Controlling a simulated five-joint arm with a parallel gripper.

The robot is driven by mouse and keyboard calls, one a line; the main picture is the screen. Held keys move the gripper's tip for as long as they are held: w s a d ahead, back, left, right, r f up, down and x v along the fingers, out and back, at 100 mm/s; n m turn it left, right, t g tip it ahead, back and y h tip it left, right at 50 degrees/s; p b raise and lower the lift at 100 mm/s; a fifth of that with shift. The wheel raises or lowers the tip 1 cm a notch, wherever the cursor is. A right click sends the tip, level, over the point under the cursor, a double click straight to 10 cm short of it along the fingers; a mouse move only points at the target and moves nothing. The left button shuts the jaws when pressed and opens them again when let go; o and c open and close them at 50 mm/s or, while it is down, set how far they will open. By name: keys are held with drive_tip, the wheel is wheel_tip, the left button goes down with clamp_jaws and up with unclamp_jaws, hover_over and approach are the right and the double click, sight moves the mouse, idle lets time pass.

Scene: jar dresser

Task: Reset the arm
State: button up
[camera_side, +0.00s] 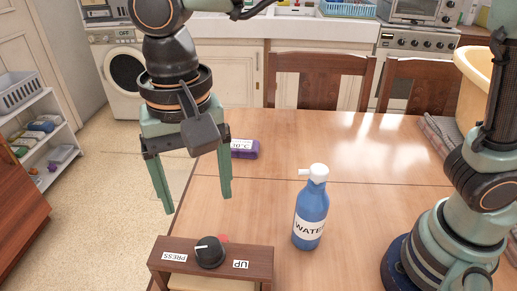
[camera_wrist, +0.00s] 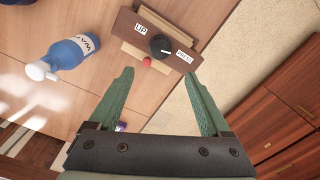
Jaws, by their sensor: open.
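My gripper (camera_side: 198,205) hangs over the left edge of the wooden table (camera_side: 350,150), with its two green fingers pointing down and spread apart. Nothing is between the fingers. My arm's base stands at the right of the table in the side view.
A blue bottle labelled WATER (camera_side: 311,210) stands right of my gripper. A brown box with a black knob (camera_side: 210,252) and a red button (camera_wrist: 147,62) is at the near edge. A purple block (camera_side: 244,149) lies behind.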

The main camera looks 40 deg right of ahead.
drive_tip(key=w+d+n+t, duration=0.1)
drive_tip(key=d+n+t, duration=0.3)
drive_tip(key=d, duration=2.7)
drive_tip(key=shift+r+t, duration=0.4)
drive_tip(key=shift+t, duration=0.4)
drive_tip(key=shift+d, duration=0.1)
